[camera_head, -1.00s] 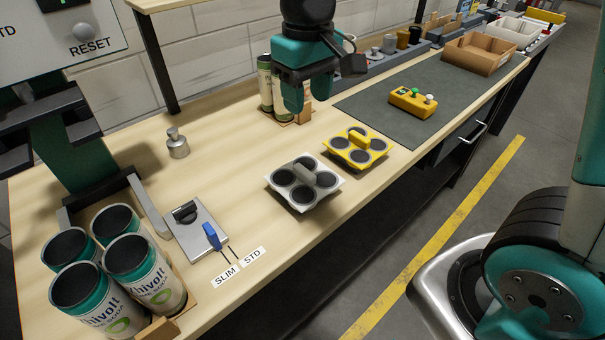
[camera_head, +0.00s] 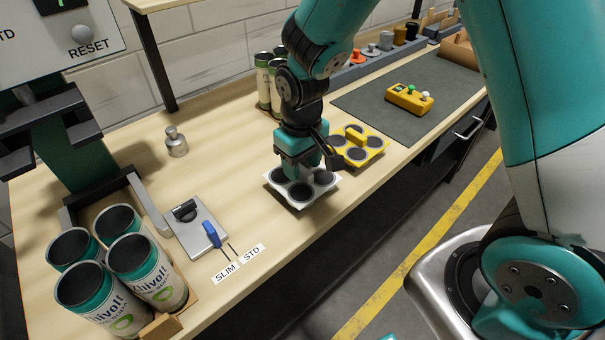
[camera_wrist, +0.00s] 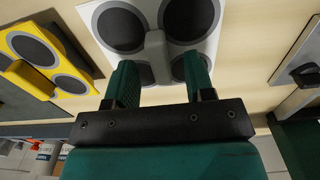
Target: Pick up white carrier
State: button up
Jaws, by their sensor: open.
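The white carrier (camera_head: 318,190) lies on the wooden bench, a pale plate with several dark round seats and a raised grip in its middle. In the head view my gripper (camera_head: 303,172) is right over it and hides the grip and part of the seats. In the wrist view my gripper (camera_wrist: 160,80) is open. Its two fingers reach over the white carrier (camera_wrist: 153,20), one on each side of the pale grip (camera_wrist: 156,44). I cannot tell whether the fingers touch the carrier.
A yellow carrier (camera_head: 372,143) lies close behind and right of the white one. Cans (camera_head: 140,262) stand front left, and more cans (camera_head: 268,85) stand behind my arm. A metal block with a blue lever (camera_head: 211,234) lies left. The bench's front edge is near.

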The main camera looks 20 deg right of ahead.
jog(key=shift+f, duration=0.5)
jog(key=shift+c, duration=0.2)
grip_shut()
